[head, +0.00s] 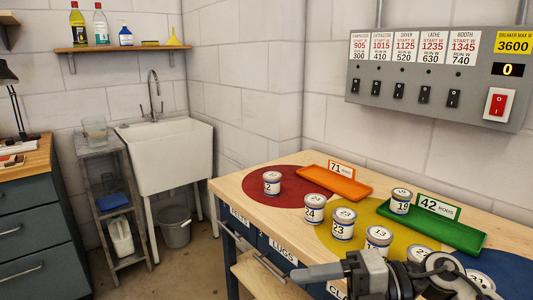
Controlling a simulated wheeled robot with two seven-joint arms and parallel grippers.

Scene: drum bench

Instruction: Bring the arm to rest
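My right arm comes in at the bottom right, and its gripper (310,273) points left over the front edge of the bench. I see the fingers from the side, so I cannot tell whether they are open or shut. No held object shows. My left gripper is not in view. On the wooden bench (243,187), can 2 (272,183) stands on the red disc. Can 24 (314,209) and can 23 (343,224) stand nearby, with can 13 (378,239) nearer. Can 19 (401,201) stands at the left end of the green tray (455,234).
An empty orange tray (337,184) lies behind the cans. A can (480,283) at the lower right is partly hidden by my arm. The switch panel (440,80) is on the wall. A sink (165,153) and a grey shelf stand left.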

